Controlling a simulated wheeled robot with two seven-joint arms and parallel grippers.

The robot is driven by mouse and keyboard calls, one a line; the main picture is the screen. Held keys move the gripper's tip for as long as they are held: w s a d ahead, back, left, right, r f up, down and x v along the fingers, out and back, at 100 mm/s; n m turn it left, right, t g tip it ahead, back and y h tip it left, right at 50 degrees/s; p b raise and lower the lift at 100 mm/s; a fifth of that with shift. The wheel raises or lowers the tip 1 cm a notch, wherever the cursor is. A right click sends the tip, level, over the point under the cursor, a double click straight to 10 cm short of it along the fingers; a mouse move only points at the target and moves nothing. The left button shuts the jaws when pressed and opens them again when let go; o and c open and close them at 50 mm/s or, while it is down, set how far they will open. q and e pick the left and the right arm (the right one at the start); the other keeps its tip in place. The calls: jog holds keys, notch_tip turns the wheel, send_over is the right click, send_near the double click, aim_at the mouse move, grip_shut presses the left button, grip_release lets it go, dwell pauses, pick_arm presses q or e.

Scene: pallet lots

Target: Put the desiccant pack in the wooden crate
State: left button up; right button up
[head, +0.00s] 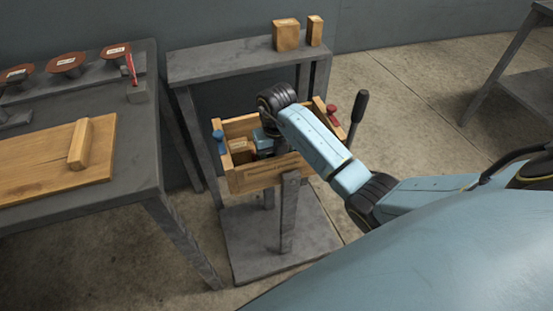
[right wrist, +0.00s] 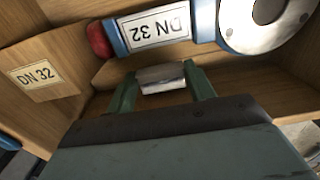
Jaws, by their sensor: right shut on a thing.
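The wooden crate (head: 250,181) stands on a grey stand in the middle of the head view. Its wooden wall with a DN 32 label (right wrist: 36,76) shows in the right wrist view. My right gripper (right wrist: 160,80) is inside the crate, pointing down. Its green fingers are shut on a small pale grey piece, which looks like the desiccant pack (right wrist: 162,78). In the head view my arm hides the fingers and this piece. My left gripper is not in view.
A blue part labelled DN 32 (right wrist: 155,30) with a red end and a metal ring (right wrist: 266,14) lies in the crate, just beyond my fingertips. Behind the crate is a grey shelf (head: 225,66) with two wooden blocks. A workbench (head: 135,160) stands at left.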

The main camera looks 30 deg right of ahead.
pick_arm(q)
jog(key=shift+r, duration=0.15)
pick_arm(e)
jog(key=shift+f, duration=0.15)
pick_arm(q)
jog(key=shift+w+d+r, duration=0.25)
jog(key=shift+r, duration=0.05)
pick_arm(e)
jog(key=shift+f, duration=0.55)
jog(key=o, duration=1)
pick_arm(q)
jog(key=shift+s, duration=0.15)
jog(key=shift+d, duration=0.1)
